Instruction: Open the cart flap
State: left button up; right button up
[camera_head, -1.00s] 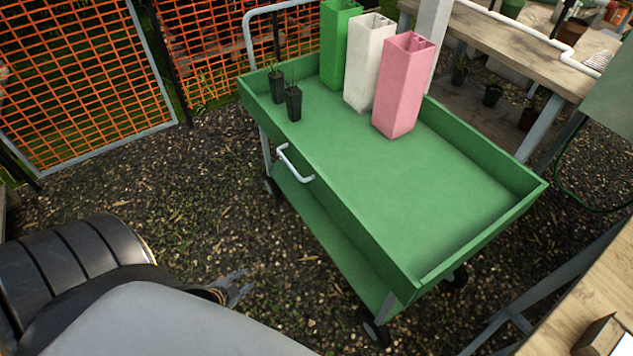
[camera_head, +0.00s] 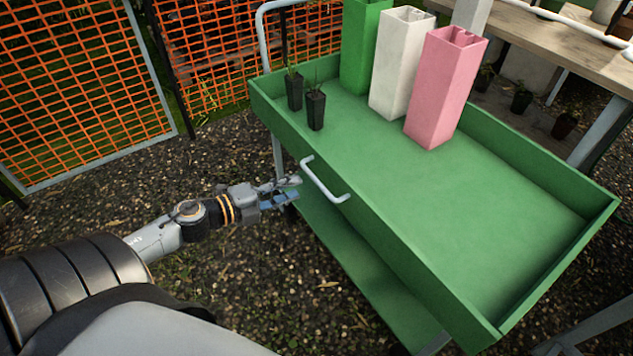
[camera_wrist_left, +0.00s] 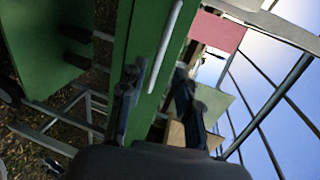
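The green cart (camera_head: 480,225) stands in the middle and right of the head view. Its near long side is the flap (camera_head: 385,235), upright, with a pale grey bar handle (camera_head: 325,186) on its outer face. My left gripper (camera_head: 291,189) is just left of the handle, apart from it as far as I can tell. In the left wrist view the two dark fingers of the gripper (camera_wrist_left: 158,74) are spread and empty. The handle (camera_wrist_left: 170,42) shows beyond them, on the green panel (camera_wrist_left: 148,45). My right gripper is in neither view.
Tall green (camera_head: 362,45), white (camera_head: 400,65) and pink (camera_head: 445,90) square tubes stand on the cart's back edge. Two small black plant pots (camera_head: 315,110) stand at its left end. An orange mesh fence (camera_head: 80,90) is behind. Gravel ground left of the cart is free.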

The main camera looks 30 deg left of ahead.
aim_at(315, 181)
pick_arm(q)
jog(key=shift+x, duration=3.95)
grip_shut()
